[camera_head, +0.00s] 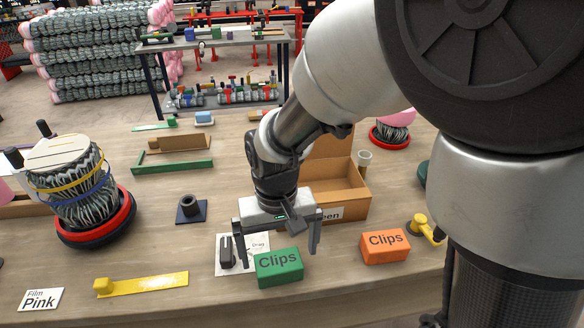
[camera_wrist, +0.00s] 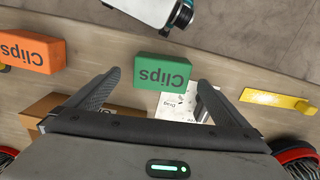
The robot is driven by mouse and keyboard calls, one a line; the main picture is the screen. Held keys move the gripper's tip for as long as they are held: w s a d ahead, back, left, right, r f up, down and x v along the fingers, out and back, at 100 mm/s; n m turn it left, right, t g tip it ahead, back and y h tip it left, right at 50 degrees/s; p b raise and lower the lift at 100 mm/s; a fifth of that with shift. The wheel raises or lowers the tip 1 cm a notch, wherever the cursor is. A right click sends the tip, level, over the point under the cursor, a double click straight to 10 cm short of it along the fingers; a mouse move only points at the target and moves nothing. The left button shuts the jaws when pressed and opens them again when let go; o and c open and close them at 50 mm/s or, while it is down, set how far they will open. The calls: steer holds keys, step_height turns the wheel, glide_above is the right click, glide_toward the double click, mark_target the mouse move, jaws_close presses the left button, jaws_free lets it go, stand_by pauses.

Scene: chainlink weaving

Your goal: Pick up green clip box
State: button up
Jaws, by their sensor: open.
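The green clip box (camera_head: 279,268), labelled "Clips", lies on the wooden table near its front edge, partly over a white printed sheet. My gripper (camera_head: 279,248) is open and empty, with its fingers pointing down above and just behind the box. In the wrist view the green clip box (camera_wrist: 162,73) lies beyond and between the spread fingertips of my gripper (camera_wrist: 157,80). No contact with the box shows.
An orange clips box (camera_head: 385,246) stands to the right, beside a yellow tool (camera_head: 425,229). A dark clip-like item (camera_head: 226,252) lies on the white sheet (camera_head: 258,243) to the left. A cardboard box (camera_head: 343,188) stands behind my gripper. A yellow strip (camera_head: 142,284) lies front left.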

mark_target(278, 261)
steer(key=f, duration=0.5)
steer(key=shift+a+f+b, duration=0.1)
steer(key=shift+a+b, duration=0.1)
steer(key=shift+b, duration=0.1)
steer(key=shift+c, duration=0.4)
